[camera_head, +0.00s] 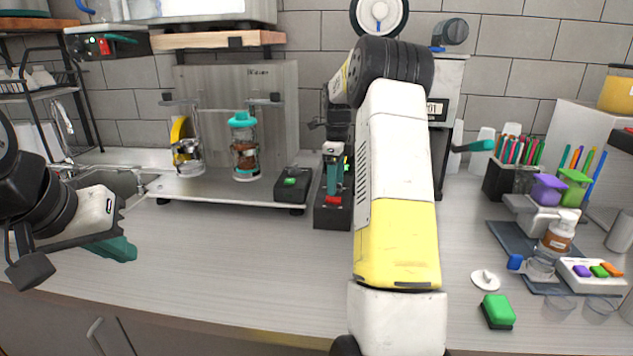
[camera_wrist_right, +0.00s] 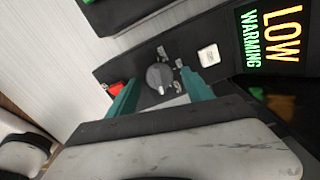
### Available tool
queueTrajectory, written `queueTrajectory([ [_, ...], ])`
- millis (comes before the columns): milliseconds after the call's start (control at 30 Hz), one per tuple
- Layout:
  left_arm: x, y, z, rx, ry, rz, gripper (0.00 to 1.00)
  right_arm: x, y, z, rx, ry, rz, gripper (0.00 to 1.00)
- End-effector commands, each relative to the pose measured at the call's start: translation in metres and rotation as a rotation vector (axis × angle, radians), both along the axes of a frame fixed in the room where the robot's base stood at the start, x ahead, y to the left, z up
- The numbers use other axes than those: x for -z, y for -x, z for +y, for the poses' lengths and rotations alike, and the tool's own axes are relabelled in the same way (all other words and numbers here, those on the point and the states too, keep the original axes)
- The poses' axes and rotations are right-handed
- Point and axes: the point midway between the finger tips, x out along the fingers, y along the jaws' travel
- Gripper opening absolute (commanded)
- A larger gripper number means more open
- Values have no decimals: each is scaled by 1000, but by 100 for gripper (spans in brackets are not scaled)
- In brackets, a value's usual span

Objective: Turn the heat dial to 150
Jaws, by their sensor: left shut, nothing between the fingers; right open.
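The dial (camera_wrist_right: 159,77) is a round grey knob on the black front panel (camera_wrist_right: 135,58) in the right wrist view. My right gripper (camera_wrist_right: 160,94) is open, with its teal fingers on either side of the dial; I cannot tell whether they touch it. The lit display (camera_wrist_right: 266,38) reads "LOW WARMING" in orange and green. In the head view my right gripper (camera_head: 334,176) is over the panel, and the dial is hidden there. The sealer body (camera_head: 449,85) is partly hidden behind my right arm. My left gripper (camera_head: 122,250) is shut and empty over the left counter.
A red switch (camera_wrist_right: 115,88) and a white button (camera_wrist_right: 208,55) flank the dial. A raised platform (camera_head: 225,188) with jars stands left of the panel. The front-left counter is clear.

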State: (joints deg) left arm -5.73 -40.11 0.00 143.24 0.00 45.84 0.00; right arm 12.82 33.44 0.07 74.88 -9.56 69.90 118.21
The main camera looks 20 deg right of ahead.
Motion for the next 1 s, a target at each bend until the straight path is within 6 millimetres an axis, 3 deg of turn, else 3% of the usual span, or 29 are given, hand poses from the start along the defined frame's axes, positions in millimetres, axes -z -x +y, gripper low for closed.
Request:
queueTrajectory([
  [267,0,0,0,0,0,0,0,2,0,0,0,0,0,59],
  [500,0,0,0,0,0,0,0,2,0,0,-1,0,0,14],
  [600,0,0,0,0,0,0,0,2,0,0,-1,1,-1,0],
  [1000,0,0,0,0,0,0,0,2,0,0,-89,1,-2,0],
])
